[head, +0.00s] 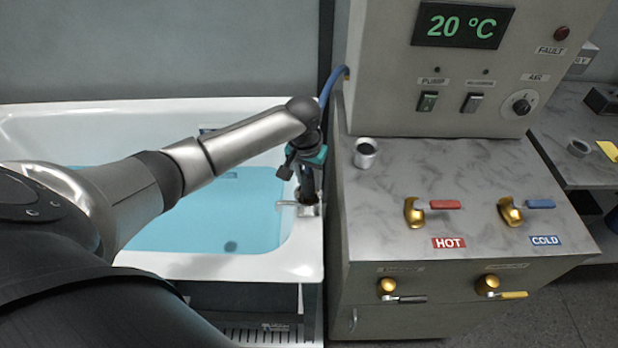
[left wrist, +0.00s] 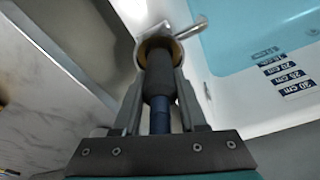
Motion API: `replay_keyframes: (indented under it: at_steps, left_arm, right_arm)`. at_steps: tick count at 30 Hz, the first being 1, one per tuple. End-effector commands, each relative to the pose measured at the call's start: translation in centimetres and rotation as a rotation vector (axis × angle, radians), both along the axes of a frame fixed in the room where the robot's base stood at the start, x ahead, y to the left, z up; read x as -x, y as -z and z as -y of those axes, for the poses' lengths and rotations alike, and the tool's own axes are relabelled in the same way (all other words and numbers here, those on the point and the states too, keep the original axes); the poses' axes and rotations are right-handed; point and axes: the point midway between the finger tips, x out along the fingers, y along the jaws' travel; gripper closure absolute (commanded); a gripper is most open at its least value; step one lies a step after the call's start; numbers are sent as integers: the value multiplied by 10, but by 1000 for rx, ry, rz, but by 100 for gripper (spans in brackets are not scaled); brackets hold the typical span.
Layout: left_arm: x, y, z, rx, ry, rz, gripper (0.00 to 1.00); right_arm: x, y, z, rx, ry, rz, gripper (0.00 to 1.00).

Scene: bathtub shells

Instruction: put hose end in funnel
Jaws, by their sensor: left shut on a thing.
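My left gripper (head: 309,188) is shut on the hose end, at the right rim of the bathtub. In the left wrist view the hose end (left wrist: 160,82) is a dark grey cylinder on a blue hose, between the two fingers (left wrist: 158,112). The blue hose (head: 329,88) also shows in the head view, rising behind my wrist. The funnel (left wrist: 145,55) has a brass-coloured round mouth, and the hose end's tip overlaps that mouth. I cannot tell whether the tip is inside or just above it. In the head view my fingers mostly hide the funnel (head: 309,211). My right gripper is not in view.
The white bathtub (head: 200,262) holds blue water. A metal handle (left wrist: 190,29) sits beside the funnel. The marble-topped cabinet (head: 440,175) stands close on the right, with a small grey cup (head: 365,158) and gold HOT and COLD taps (head: 414,213). A control panel (head: 470,70) rises behind.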

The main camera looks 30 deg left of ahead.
Motion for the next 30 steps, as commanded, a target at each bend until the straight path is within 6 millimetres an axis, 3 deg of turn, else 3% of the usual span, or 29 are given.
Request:
replay_keyframes:
  at_steps: [5,6,13,23,30]
  left_arm:
    - [0,2,0,0,-1,0,100]
    - [0,3,0,0,-1,0,55]
    - [0,3,0,0,0,0,30]
    - [0,-1,0,0,0,1,29]
    - [5,-43,1,1,1,4,29]
  right_arm:
    - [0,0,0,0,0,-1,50]
    - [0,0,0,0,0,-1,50]
    - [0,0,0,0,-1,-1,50]
    - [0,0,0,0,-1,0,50]
    - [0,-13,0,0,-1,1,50]
